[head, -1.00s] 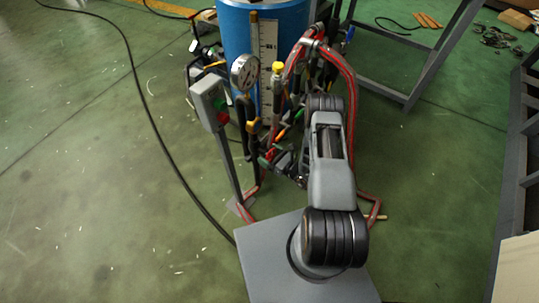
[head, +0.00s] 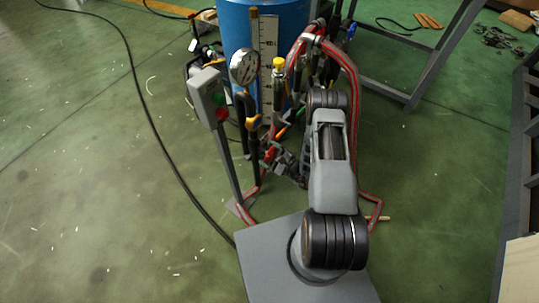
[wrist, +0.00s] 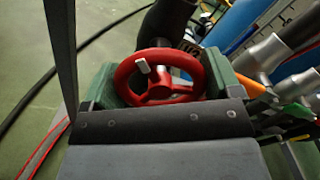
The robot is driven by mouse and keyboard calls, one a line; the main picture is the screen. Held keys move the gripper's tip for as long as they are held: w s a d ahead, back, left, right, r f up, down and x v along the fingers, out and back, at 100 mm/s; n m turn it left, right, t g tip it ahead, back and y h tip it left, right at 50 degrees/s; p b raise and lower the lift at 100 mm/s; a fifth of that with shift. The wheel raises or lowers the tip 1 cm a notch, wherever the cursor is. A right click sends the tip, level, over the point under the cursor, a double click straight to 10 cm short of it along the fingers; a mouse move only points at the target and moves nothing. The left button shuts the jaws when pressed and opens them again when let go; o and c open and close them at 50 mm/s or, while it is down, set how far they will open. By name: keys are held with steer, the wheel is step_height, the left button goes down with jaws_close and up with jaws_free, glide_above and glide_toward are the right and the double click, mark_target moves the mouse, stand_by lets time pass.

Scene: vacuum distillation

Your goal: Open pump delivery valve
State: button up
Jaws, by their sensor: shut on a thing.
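The valve's red handwheel (wrist: 158,77) is in the middle of the wrist view, with spokes, a hub and a small white marker on its upper rim. My gripper (wrist: 170,86) is shut on it, with green finger pads at the left and right of the rim. In the head view the red wheel (head: 271,154) is a small patch low among the pipes, beside my gripper (head: 276,158). The valve body below the wheel is mostly hidden by my gripper.
A blue tank (head: 240,20) stands behind, with a white scale (head: 268,60). A pressure gauge (head: 244,66) and a grey switch box (head: 207,97) on a post are left of my arm. Red-striped hoses (head: 350,80) run close on the right. A black cable (head: 160,145) crosses the open floor.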

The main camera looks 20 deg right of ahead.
steer(key=n+b, duration=0.2)
steer(key=n, duration=0.4)
steer(key=shift+f, duration=0.2)
steer(key=n+b, duration=0.3)
steer(key=n, duration=0.2)
steer(key=shift+f+n, duration=0.1)
steer(key=shift+n, duration=0.3)
steer(key=n+b, duration=0.4)
steer(key=n, duration=0.1)
steer(key=shift+f+b, duration=0.1)
steer(key=shift+b, duration=0.25)
steer(key=n+b, duration=0.3)
steer(key=n, duration=0.1)
steer(key=shift+b, duration=0.4)
steer(key=shift+n+b, duration=0.75)
steer(key=shift+n, duration=0.05)
steer(key=o, duration=0.8)
steer(key=shift+r, duration=0.2)
steer(key=shift+c, duration=0.2)
